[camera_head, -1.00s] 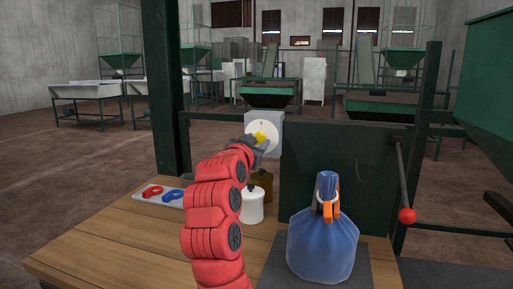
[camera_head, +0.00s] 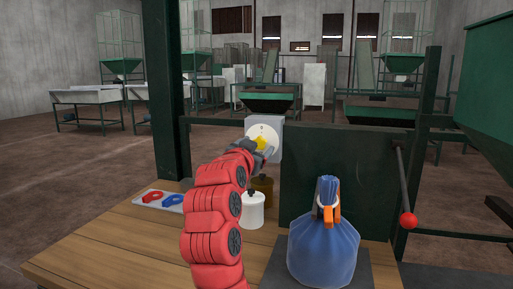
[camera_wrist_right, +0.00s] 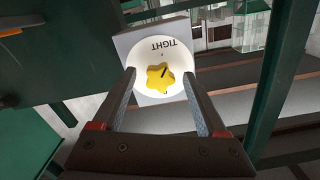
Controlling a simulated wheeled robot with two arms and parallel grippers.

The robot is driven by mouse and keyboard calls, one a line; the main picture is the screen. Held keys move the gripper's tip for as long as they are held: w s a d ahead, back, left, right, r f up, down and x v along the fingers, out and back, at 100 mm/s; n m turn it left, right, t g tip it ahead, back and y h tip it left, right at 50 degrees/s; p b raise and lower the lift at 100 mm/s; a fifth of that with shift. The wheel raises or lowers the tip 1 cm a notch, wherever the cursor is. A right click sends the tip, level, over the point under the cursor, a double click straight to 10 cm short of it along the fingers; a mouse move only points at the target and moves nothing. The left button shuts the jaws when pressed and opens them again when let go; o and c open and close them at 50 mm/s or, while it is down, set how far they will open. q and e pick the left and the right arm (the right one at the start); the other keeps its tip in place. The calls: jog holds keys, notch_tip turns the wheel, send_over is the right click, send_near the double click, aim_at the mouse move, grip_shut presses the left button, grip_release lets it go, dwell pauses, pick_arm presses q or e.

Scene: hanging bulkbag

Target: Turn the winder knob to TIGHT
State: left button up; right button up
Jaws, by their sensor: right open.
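The yellow star-shaped winder knob (camera_head: 261,142) sits on a white round dial (camera_head: 264,131) on a grey box (camera_head: 279,136). In the right wrist view the knob (camera_wrist_right: 159,79) carries a black mark slanting to the upper right. The word TIGHT (camera_wrist_right: 165,46) appears upside down above it on the dial. My right gripper (camera_wrist_right: 160,74) is open, its fingers on either side of the knob in that view, with gaps visible. In the head view the right gripper (camera_head: 264,153) partly hides the knob's lower part. My left gripper is not in view.
A blue tied bag (camera_head: 322,245) with an orange clip (camera_head: 328,214) stands at the front right. A white jar (camera_head: 252,211) and a brown jar (camera_head: 263,187) stand below the dial. A tray (camera_head: 157,199) holds red and blue clips. A red-ended lever (camera_head: 408,220) is at right.

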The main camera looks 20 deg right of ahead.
jog(key=p+v, duration=0.2)
jog(key=v, duration=1.5)
jog(key=shift+a, duration=0.2)
jog(key=shift+s, duration=0.2)
